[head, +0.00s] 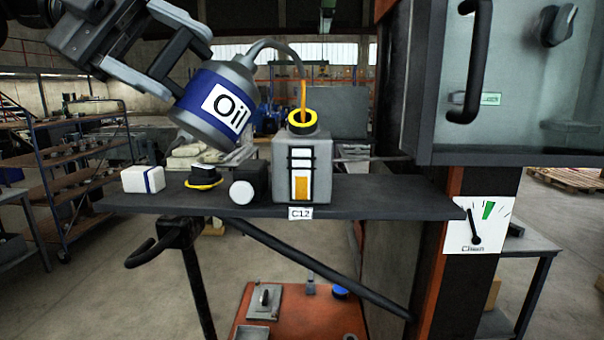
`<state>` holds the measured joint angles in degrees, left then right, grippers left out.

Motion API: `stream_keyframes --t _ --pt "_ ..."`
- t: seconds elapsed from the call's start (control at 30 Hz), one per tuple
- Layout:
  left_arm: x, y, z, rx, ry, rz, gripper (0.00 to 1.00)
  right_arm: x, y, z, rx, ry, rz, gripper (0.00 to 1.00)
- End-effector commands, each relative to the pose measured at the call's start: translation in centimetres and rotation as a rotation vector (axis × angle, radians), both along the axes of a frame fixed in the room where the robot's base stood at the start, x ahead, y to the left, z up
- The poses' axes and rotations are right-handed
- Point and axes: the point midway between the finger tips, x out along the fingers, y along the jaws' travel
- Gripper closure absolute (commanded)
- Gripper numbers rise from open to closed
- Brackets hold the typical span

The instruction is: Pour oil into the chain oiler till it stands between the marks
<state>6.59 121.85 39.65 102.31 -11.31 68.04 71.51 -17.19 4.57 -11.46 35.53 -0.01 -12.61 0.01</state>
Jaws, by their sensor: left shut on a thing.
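My left gripper (178,85) comes in from the upper left, shut on the oil can. The oil can (208,112) is grey with a blue band and an "Oil" label, tilted over to the right. Its curved grey spout ends above the chain oiler, and an orange stream of oil (303,95) runs down into the yellow-ringed filler opening (302,122). The chain oiler (318,165) is a grey box standing upright on the shelf. In its white sight window (301,160), orange oil appears to stand just below the lower black mark. My right gripper is not in view.
The dark shelf (380,200) carries a "C12" tag. A white box (143,179), a black cap with a yellow ring (202,180) and a black block with a white round face (247,185) stand left of the oiler. A dial (478,225) shows its needle left of the green band.

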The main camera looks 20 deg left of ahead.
Motion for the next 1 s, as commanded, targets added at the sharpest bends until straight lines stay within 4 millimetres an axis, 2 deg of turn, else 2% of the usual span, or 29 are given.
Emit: stream_keyframes --t 1.0 --pt "0.08 -0.04 0.64 0.015 0.033 0.0 0.82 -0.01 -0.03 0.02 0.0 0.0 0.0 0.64"
